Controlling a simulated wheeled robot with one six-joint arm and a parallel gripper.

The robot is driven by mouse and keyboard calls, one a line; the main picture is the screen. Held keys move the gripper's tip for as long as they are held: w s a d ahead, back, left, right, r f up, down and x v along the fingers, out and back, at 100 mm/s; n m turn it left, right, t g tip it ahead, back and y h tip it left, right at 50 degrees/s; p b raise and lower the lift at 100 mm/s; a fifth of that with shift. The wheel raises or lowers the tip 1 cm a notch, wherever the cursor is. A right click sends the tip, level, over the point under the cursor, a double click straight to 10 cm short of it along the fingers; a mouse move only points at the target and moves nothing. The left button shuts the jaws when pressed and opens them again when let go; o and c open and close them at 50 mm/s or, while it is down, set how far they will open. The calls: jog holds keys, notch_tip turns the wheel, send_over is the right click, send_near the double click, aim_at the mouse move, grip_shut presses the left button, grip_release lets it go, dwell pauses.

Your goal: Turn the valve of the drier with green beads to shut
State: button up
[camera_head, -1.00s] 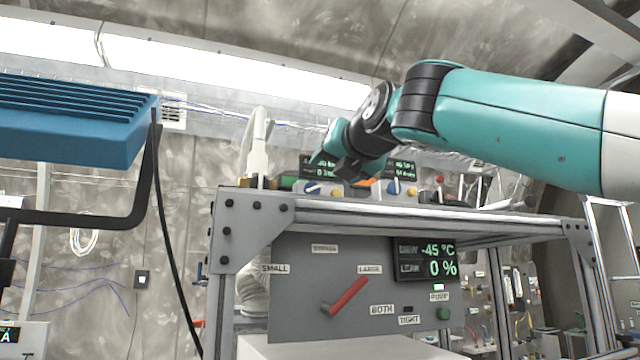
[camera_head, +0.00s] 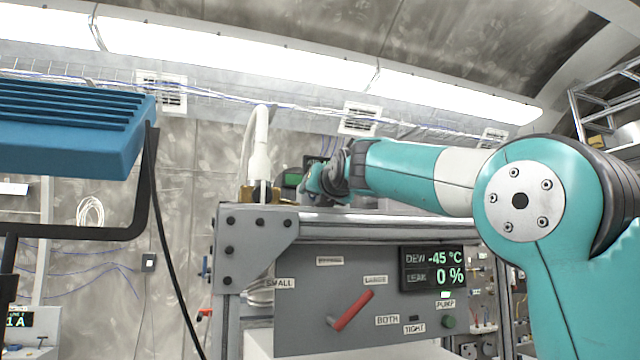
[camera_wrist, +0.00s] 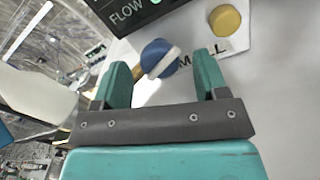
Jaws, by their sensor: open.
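In the wrist view a round blue valve knob (camera_wrist: 158,57) with a pale bar across it sits on a light panel (camera_wrist: 285,110). In the head view my gripper (camera_head: 308,184) is at the top of the framed bench, and the knob is hidden behind my arm there. I cannot make out any green beads in either view.
A yellow button (camera_wrist: 225,20) and a "FLOW" display (camera_wrist: 135,12) are close to the knob. The metal bench frame (camera_head: 400,226) carries a grey panel with a red lever (camera_head: 352,311) and a dew and leak display (camera_head: 431,268). A pale upright fitting (camera_head: 260,150) stands left of my gripper.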

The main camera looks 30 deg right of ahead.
jog(key=shift+w+d, duration=0.15)
jog(key=shift+w, duration=0.35)
jog(key=c, duration=0.9)
jog(key=shift+m+b, duration=0.35)
jog(key=shift+m, duration=1.25)
jog(key=shift+c, duration=0.2)
jog(key=o, duration=0.9)
jog(key=shift+o, duration=0.2)
